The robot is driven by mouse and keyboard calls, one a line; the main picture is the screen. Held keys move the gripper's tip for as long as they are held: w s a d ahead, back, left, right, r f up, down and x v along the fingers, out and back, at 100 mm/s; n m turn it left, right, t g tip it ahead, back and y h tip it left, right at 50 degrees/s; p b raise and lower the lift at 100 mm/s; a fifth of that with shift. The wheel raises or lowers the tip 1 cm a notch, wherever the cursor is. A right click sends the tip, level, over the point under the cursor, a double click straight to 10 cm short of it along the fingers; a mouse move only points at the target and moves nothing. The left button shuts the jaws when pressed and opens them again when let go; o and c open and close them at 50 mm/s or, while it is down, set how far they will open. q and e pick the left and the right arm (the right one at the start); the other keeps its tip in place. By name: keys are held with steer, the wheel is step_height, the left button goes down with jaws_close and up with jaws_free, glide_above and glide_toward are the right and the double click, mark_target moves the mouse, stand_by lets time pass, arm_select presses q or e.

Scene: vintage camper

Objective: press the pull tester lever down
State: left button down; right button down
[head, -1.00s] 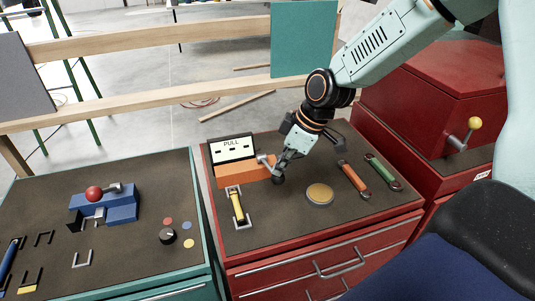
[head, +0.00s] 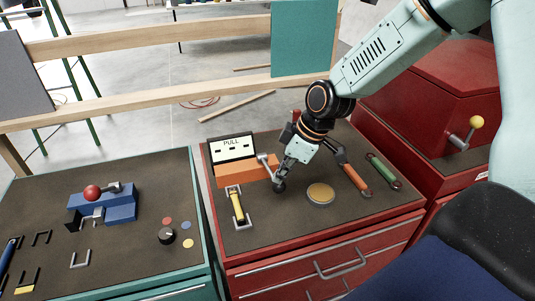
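The pull tester is an orange block (head: 236,174) with a "PULL" panel (head: 233,148) behind it, on the dark top of the red cabinet. Its grey lever (head: 267,164) comes off the block's right end and slopes down to the right, to a black knob (head: 279,187) low over the top. My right gripper (head: 283,176) points down at the lever's outer end, at or just above the knob. It hides part of the lever. I cannot tell whether its fingers are open or closed, or whether they touch the lever. My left gripper is not in view.
A yellow-handled piece (head: 238,207) lies in front of the tester. A round brass disc (head: 320,194), an orange tool (head: 356,178) and a green tool (head: 384,171) lie to the right. A blue device (head: 118,210) with a red ball stands on the left bench.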

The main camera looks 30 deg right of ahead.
steer(key=shift+f, duration=0.2)
steer(key=shift+f+b, duration=0.35)
steer(key=shift+f, duration=0.1)
steer(key=shift+r+p, duration=1.45)
steer(key=shift+p, duration=0.05)
step_height(320, 180, up, 11)
steer(key=p, duration=0.8)
steer(key=shift+p, duration=0.3)
